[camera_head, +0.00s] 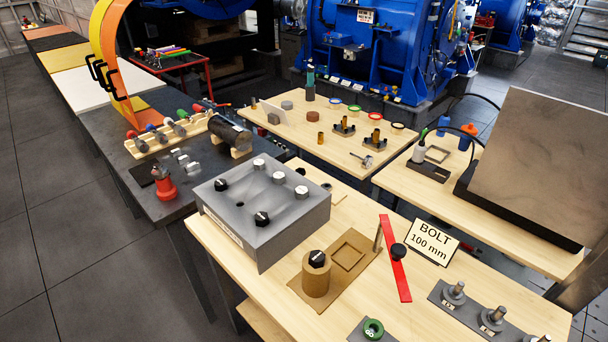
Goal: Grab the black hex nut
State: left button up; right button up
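A black hex nut (317,258) sits on top of a tan cylinder (316,279) on the near wooden table. Two more black hex nuts are on the grey box: one near its left back corner (221,184) and one near its front edge (262,218). Several silver nuts (279,177) stand on the same grey box (290,222), along its back and right side. Neither of my grippers shows in the head view.
The tan cylinder stands on a brown board with a square recess (349,252). Beside it lie a red bar with a black knob (395,262), a "BOLT 100 mm" sign (430,241), a green ring (373,328) and a grey bolt plate (483,314). Bare wood (245,262) shows at the table's left front.

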aim_at(301, 171)
jog(key=z, duration=0.05)
jog(key=k, duration=0.5)
jog(key=u, duration=1.55)
jog(key=i, duration=2.5)
jog(key=z, duration=3.9)
